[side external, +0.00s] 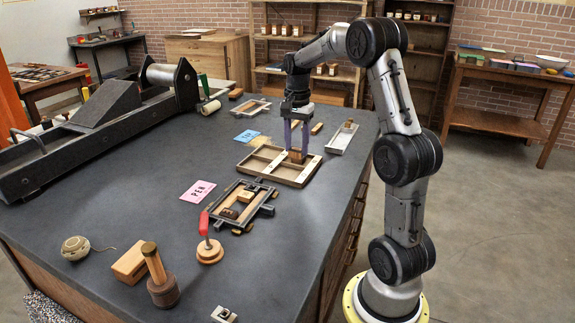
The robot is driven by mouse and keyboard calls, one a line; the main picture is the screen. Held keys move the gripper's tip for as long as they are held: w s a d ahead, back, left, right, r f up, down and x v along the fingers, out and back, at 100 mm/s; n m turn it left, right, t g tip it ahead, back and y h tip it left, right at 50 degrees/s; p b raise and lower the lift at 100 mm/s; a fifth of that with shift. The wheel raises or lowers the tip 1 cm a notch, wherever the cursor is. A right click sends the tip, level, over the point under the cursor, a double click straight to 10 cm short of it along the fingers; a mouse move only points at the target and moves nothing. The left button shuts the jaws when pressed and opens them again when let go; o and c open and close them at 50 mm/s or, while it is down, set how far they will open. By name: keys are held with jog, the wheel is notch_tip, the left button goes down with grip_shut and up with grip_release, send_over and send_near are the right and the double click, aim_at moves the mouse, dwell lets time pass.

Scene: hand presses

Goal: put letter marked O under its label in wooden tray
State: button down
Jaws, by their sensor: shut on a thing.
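The wooden tray (262,174) is a shallow frame with several compartments, lying in the middle of the dark tabletop. My gripper (296,153) points straight down over the tray's right part. It is shut on a small brown wooden block (297,156), which is at or just above the tray. I cannot tell whether the block touches the tray floor. The mark on the block is too small to read, and so are any labels on the tray.
A blue card (247,136) lies behind the tray and a pink card reading PEN (198,191) at front left. A dark metal frame with wooden blocks (243,200) stands in front. A long metal tray (342,138) is at right.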

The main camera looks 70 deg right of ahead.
send_over(288, 175)
notch_tip(288, 175, down, 6)
jog(key=shift+f, duration=0.1)
jog(key=shift+w+d+f, duration=0.1)
jog(key=shift+f, duration=1.5)
jog(key=shift+c, duration=1.8)
grip_release()
jog(key=shift+f, duration=0.15)
